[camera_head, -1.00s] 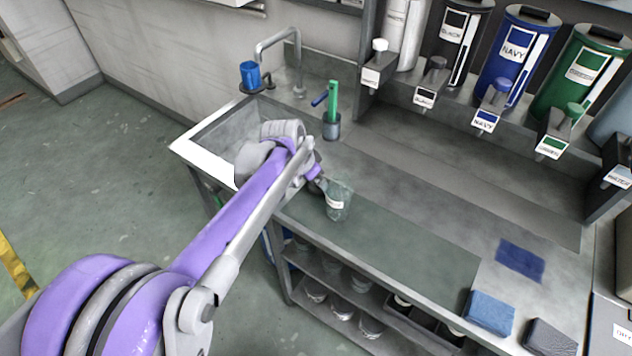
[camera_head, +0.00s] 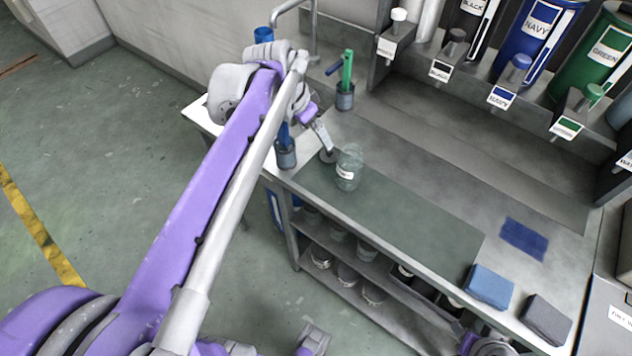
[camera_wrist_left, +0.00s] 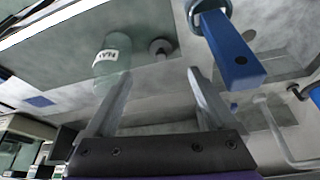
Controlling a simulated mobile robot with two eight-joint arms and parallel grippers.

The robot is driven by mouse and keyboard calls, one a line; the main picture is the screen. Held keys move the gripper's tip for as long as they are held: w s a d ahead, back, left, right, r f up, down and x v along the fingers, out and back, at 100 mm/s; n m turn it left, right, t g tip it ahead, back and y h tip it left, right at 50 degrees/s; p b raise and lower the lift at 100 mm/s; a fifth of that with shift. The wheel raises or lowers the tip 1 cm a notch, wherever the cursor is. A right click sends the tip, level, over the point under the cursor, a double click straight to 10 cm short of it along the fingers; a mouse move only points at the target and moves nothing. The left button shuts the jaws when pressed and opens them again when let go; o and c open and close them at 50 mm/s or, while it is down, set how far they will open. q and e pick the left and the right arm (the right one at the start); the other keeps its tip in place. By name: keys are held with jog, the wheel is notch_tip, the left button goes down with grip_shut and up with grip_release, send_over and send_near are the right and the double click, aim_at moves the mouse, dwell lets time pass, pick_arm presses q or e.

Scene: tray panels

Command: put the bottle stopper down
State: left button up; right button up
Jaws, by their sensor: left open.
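The bottle stopper appears to be the small grey disc with a dark knob (camera_wrist_left: 160,48) lying on the worktop in the left wrist view. In the head view a grey disc (camera_head: 328,156) shows just below my left gripper (camera_head: 321,137). My left gripper is open, with nothing between its fingers (camera_wrist_left: 158,88); the stopper lies beyond the fingertips, apart from them. A clear glass jar with a white label (camera_head: 348,170) stands beside the stopper, and it also shows in the left wrist view (camera_wrist_left: 111,64). My right gripper is not clearly in view.
A cup with a blue-handled tool (camera_head: 285,155) stands left of the stopper, close to my gripper. A cup with a green tool (camera_head: 345,95) stands behind. Labelled dispensers (camera_head: 530,40) line the back. Blue (camera_head: 489,287) and grey (camera_head: 546,318) blocks lie at right; the middle worktop is clear.

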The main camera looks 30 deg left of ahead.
pick_arm(q)
jog(key=s+d+f+n, duration=0.1)
jog(key=s+d+f, duration=0.4)
jog(key=s+f, duration=0.2)
jog(key=s+d+f+n+y, duration=0.1)
jog(key=s+d+f+n, duration=0.1)
jog(key=s+d+f, duration=0.4)
jog(key=s+f, duration=0.1)
jog(key=s, duration=0.3)
jog(key=shift+d+t, duration=0.2)
jog(key=shift+t, duration=0.2)
jog(key=shift+r, duration=0.15)
jog(key=r+p, duration=0.2)
jog(key=w+r+p, duration=0.1)
jog(key=r+p, duration=0.2)
jog(key=shift+w+r, duration=0.1)
jog(key=shift+r, duration=0.25)
